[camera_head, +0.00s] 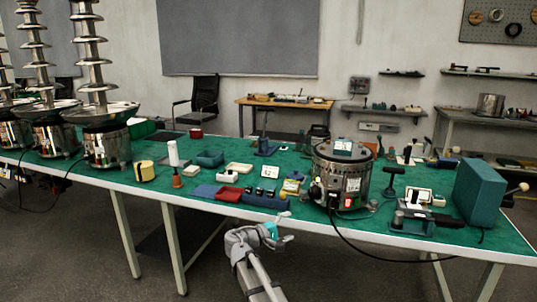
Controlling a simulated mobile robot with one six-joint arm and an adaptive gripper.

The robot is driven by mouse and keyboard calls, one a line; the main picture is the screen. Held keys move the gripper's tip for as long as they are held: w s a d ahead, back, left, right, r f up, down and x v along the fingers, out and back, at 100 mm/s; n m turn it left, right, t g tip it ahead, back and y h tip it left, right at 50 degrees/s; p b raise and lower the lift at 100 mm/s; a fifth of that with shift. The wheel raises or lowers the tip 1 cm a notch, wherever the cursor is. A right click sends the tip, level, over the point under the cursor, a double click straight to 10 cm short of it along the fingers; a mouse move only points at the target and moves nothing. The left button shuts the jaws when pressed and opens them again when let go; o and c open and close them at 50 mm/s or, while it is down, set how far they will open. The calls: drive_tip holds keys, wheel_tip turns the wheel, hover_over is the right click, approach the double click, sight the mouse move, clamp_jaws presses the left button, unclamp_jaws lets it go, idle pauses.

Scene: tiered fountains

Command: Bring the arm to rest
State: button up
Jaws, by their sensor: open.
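My gripper (284,228) is at the end of my arm (254,268), which reaches up from the bottom of the picture. The gripper is in front of the near edge of the green-topped table (130,178). Its fingers are apart, with nothing seen between them. It is near the table's front edge, below the blue and red trays. I cannot tell whether it touches the edge.
Tiered fountains (92,70) stand on the table at left. A metal fountain base (325,168) with a hanging black cable stands right of my gripper. A red tray (229,194), a blue bin (265,200) and a teal box (480,190) are on the table. Floor in front is clear.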

drive_tip(key=s+d+f+m+g+y, duration=0.45)
drive_tip(key=s+d+f, duration=0.35)
drive_tip(key=d+f, duration=0.2)
drive_tip(key=s+f+m+g+y, duration=0.2)
drive_tip(key=s+f+y, duration=0.2)
drive_tip(key=s+y, duration=0.3)
drive_tip(key=s+f+m+g+y, duration=0.2)
drive_tip(key=s+f+y, duration=0.3)
drive_tip(key=s, duration=0.3)
wheel_tip(320, 180, up, 28)
drive_tip(key=p, duration=2.7)
drive_tip(key=shift+w+d+h+p, duration=0.15)
drive_tip(key=shift+d+h+p, duration=0.2)
drive_tip(key=shift+d, duration=0.05)
